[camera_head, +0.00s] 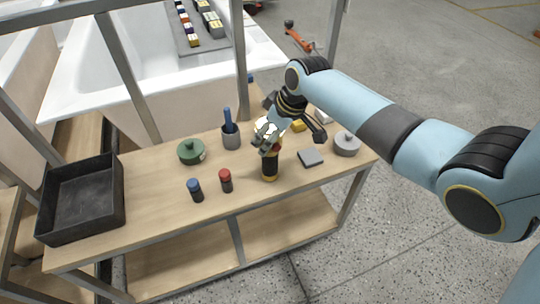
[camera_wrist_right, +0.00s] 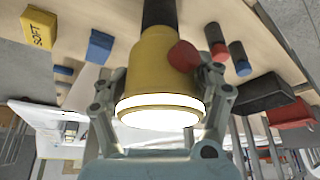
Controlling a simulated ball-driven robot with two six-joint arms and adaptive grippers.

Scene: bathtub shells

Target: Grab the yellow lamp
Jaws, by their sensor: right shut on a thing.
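The yellow lamp (camera_head: 270,166) stands upright near the front edge of the wooden bench, with a dark body and a yellow foot. In the right wrist view the lamp (camera_wrist_right: 160,62) has a yellow head with a bright glowing ring facing the camera. My right gripper (camera_head: 267,143) is shut around its head from above, and it hides much of the lamp's top in the head view. In the right wrist view its fingers (camera_wrist_right: 160,100) lie on both sides of the head. My left gripper is not in view.
Red (camera_head: 225,180) and blue (camera_head: 195,189) cylinders stand left of the lamp. Behind are a green lidded pot (camera_head: 191,151) and a grey cup (camera_head: 230,138) with a blue handle. A black tray (camera_head: 82,202) is at the left end.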

